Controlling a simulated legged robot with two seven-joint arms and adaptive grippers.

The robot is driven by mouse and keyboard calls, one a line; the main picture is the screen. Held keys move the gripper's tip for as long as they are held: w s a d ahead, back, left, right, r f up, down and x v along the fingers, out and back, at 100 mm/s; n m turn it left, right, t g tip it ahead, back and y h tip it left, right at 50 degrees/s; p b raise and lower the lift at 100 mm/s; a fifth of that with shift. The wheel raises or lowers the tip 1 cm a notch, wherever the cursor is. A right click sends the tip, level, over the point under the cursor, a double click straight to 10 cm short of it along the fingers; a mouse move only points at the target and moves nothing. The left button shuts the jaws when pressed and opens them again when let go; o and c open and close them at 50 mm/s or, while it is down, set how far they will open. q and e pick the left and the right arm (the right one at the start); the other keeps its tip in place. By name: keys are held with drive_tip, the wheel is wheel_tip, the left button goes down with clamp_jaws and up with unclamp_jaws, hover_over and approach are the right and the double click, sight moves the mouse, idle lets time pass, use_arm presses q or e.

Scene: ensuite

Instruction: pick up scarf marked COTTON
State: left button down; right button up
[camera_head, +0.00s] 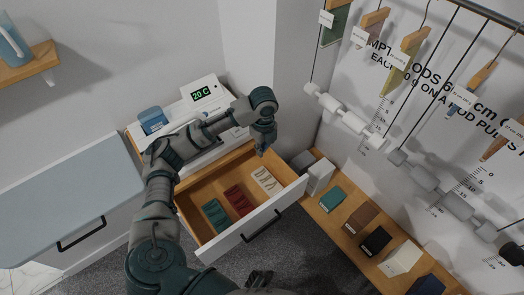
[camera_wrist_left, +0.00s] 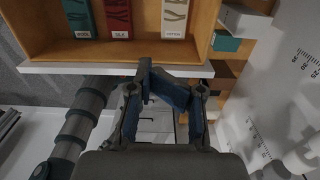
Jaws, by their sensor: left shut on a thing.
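The cream scarf (camera_head: 266,180) is at the right of a row in the open wooden drawer (camera_head: 196,236). In the left wrist view the cream scarf (camera_wrist_left: 174,17) has a small label that seems to read COTTON. A red scarf (camera_head: 238,200), labelled SILK, lies in the middle and a teal scarf (camera_head: 215,214) at the left. My left gripper (camera_head: 263,150) is above the drawer's back right corner, apart from the cream scarf. A dark part at the bottom may be my right gripper (camera_head: 258,280).
The drawer front (camera_head: 283,207) with a dark handle juts out. A low wooden bench (camera_head: 330,222) at the right bears several coloured boxes. Samples (camera_head: 408,48) hang from a rail above it. A white unit with a 20 C display (camera_head: 204,93) stands behind the drawer.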

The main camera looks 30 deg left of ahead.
use_arm(q)
drive_tip(key=shift+d, duration=0.15)
drive_tip(key=c, duration=1.5)
unclamp_jaws()
drive_tip(key=shift+d, duration=0.1)
drive_tip(key=o, duration=1.1)
drive_tip(key=shift+a, duration=0.3)
